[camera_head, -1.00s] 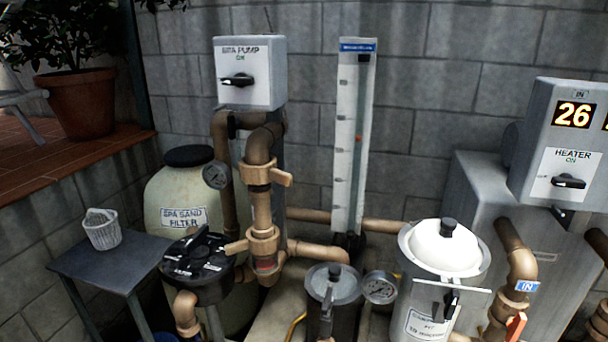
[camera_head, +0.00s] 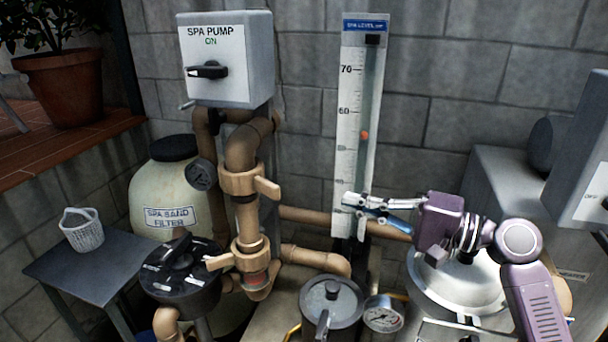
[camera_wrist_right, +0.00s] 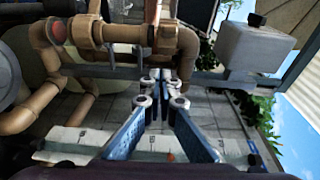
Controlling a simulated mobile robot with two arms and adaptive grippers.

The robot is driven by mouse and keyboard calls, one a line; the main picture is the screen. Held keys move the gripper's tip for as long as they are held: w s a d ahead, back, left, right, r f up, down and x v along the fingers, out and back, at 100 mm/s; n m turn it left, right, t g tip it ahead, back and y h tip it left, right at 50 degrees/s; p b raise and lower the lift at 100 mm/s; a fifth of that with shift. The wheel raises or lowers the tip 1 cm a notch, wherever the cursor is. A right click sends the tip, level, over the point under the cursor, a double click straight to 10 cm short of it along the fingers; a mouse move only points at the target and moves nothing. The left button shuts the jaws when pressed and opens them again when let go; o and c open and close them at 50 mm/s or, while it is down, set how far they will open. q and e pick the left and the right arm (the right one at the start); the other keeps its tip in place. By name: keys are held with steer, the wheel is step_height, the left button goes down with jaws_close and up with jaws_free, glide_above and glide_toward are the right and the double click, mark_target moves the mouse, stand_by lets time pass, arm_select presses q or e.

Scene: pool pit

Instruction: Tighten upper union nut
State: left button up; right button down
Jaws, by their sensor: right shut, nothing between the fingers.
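The upper union nut (camera_head: 240,180) is a tan collar on the vertical pipe below the spa pump box. Its lug (camera_head: 268,188) points right. The lower union nut (camera_head: 250,258) has a lug pointing left, with a red band just below it. My right gripper (camera_head: 356,208) is shut and empty, in front of the level gauge and to the right of both nuts, apart from them. In the right wrist view its closed fingers (camera_wrist_right: 162,92) show below the sideways-looking pipe with the union nuts. My left gripper is not in view.
The spa pump box (camera_head: 226,60) reads ON above the pipe. The level gauge (camera_head: 360,110) stands right of the nuts. A black-topped valve (camera_head: 182,275), a grey-lidded pot (camera_head: 331,300) and a pressure gauge (camera_head: 383,315) stand below. The space between gripper and upper nut looks clear.

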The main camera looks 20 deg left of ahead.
arm_select(q)
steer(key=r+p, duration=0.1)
steer(key=p, duration=0.1)
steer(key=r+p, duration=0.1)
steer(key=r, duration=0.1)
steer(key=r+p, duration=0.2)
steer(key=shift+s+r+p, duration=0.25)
steer(key=shift+p, duration=0.05)
arm_select(e)
steer(key=a+r, duration=0.1)
steer(key=a, duration=1)
steer(key=shift+s+a+r, duration=0.2)
steer(key=shift+s+a, duration=0.05)
steer(key=shift+a, duration=0.05)
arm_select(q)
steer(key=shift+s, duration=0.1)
